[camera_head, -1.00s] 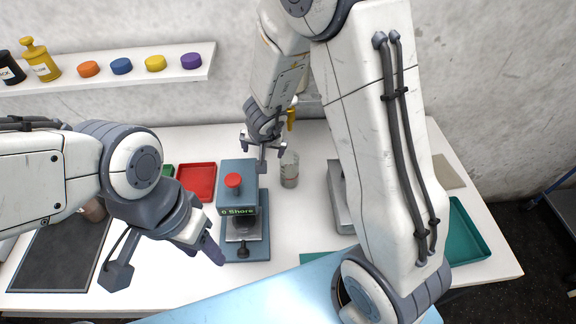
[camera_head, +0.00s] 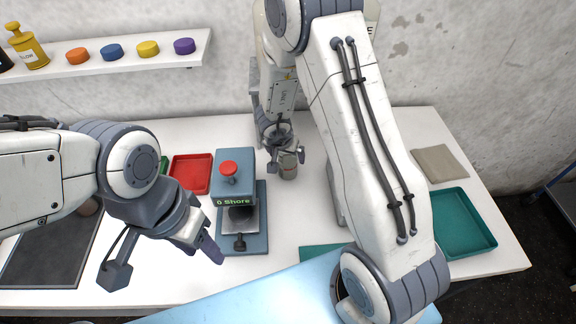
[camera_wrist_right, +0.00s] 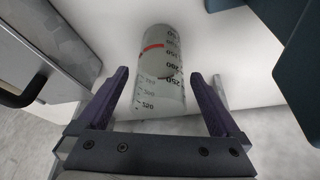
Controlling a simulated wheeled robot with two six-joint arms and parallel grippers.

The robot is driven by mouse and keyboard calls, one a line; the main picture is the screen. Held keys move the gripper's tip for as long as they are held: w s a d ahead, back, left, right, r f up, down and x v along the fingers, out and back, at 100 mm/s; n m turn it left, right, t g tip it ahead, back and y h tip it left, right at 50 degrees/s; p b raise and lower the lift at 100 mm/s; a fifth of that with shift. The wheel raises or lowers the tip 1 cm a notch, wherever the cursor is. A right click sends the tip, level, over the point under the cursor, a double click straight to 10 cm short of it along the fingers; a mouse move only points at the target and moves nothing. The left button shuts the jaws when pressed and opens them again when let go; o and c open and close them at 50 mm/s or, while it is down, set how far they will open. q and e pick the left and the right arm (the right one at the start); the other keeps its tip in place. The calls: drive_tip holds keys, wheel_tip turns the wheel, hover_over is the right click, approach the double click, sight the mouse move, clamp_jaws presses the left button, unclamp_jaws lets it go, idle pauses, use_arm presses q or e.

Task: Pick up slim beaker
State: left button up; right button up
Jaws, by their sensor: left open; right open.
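The slim beaker (camera_head: 288,170) is a clear, narrow vessel standing on the white table behind and right of the blue tester. In the right wrist view the beaker (camera_wrist_right: 160,68) shows printed graduations and a red mark, and it lies between and ahead of the two purple fingers. My right gripper (camera_head: 284,160) is open at the beaker's upper part in the head view; in the wrist view the gripper (camera_wrist_right: 160,100) has a gap on both sides of the beaker. My left gripper (camera_head: 168,270) is open and empty at the front left, above the table.
A blue hardness tester (camera_head: 233,165) with a red knob stands left of the beaker. A red tray (camera_head: 190,173) lies further left, a teal tray (camera_head: 462,222) and a beige pad (camera_head: 440,163) at the right. A wall shelf (camera_head: 130,63) holds coloured caps.

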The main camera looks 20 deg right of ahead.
drive_tip(key=x, duration=0.2)
drive_tip(key=shift+f+b, duration=0.35)
drive_tip(key=shift+r, duration=0.1)
drive_tip(key=c, duration=1.5)
drive_tip(key=shift+o, duration=0.2)
drive_tip(key=shift+r, duration=0.15)
